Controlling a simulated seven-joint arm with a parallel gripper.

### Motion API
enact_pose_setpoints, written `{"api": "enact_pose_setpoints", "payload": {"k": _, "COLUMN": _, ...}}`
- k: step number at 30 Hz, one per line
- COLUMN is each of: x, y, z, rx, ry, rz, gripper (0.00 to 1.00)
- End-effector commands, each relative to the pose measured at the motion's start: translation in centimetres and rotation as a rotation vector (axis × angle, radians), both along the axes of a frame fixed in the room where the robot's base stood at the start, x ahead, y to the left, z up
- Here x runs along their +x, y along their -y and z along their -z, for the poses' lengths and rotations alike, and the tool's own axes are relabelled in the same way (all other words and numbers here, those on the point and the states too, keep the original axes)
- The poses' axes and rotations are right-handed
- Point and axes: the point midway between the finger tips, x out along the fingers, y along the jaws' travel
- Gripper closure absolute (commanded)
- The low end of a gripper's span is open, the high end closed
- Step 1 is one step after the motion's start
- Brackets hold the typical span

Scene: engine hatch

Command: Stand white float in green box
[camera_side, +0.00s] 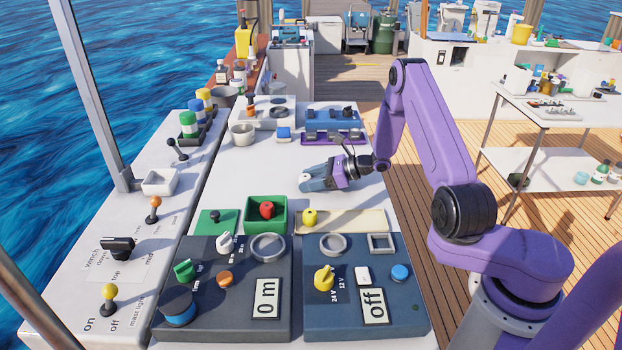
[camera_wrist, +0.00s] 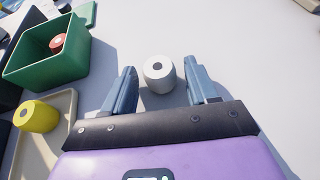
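The white float (camera_wrist: 158,78) stands upright on the white worktop, its dark-holed top showing in the wrist view. My gripper (camera_wrist: 160,68) is open, with one blue-grey finger on each side of the float and a gap on both sides. In the side view my gripper (camera_side: 308,183) is low over the worktop behind the boxes, and I cannot make out the white float there. The green box (camera_side: 266,228) stands nearer the side camera and holds a red float (camera_side: 267,210). The green box also shows at upper left in the wrist view (camera_wrist: 45,75).
A beige tray (camera_side: 360,222) with a yellow float (camera_side: 309,217) lies right of the green box. Control panels (camera_side: 225,315) with knobs lie in front. Worktop around my gripper is mostly clear.

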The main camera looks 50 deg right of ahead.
Motion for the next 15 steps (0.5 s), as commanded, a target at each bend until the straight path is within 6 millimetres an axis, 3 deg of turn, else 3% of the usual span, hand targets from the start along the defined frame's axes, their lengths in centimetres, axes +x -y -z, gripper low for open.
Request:
{"api": "enact_pose_setpoints", "payload": {"k": 11, "x": 0.0, "y": 0.0, "z": -0.3, "rx": 0.0, "ry": 0.0, "rz": -0.001, "gripper": 0.38}}
{"api": "enact_pose_setpoints", "payload": {"k": 15, "x": -1.1, "y": 0.9, "z": -0.9, "rx": 0.0, "ry": 0.0, "rz": 0.003, "gripper": 0.38}}
